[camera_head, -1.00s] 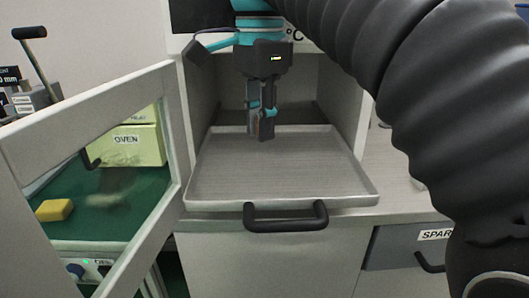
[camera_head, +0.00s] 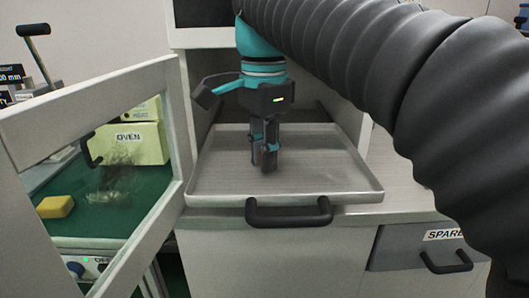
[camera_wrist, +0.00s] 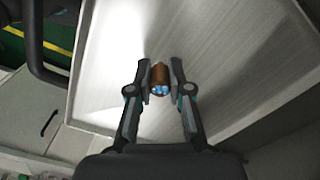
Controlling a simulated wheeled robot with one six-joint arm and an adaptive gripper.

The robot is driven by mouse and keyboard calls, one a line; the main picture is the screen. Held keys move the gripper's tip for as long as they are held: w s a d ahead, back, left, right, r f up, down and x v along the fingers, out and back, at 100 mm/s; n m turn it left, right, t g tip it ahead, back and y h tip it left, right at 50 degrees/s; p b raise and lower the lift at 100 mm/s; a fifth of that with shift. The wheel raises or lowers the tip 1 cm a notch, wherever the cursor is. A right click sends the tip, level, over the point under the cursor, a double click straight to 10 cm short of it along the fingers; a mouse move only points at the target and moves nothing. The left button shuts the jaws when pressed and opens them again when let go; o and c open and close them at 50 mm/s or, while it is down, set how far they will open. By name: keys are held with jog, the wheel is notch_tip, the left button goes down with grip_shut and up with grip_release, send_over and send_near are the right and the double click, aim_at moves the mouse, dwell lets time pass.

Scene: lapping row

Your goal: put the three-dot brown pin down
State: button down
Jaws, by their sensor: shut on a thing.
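The brown pin (camera_wrist: 160,76) is between my fingertips in the wrist view, with light blue dots on the end that faces the camera. The dots are too small to count surely. My gripper (camera_wrist: 160,79) is shut on it. In the head view my gripper (camera_head: 265,163) points down over the middle of the grey metal tray (camera_head: 222,190), and its fingers hide the pin. The tray also fills much of the wrist view (camera_wrist: 225,50). I cannot tell whether the pin touches the tray floor.
The tray has a raised rim and a black handle (camera_head: 289,213) in front. An open framed door (camera_head: 90,105) stands at left. Behind it are a box marked OVEN (camera_head: 140,147) and a yellow block (camera_head: 55,206). A drawer marked SPARE (camera_head: 415,248) is at right. The tray around my gripper is bare.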

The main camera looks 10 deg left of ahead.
jog(key=shift+f, duration=0.15)
jog(key=c, duration=1.1)
grip_release()
jog(key=shift+r+p, duration=0.85)
jog(key=shift+r, duration=3.1)
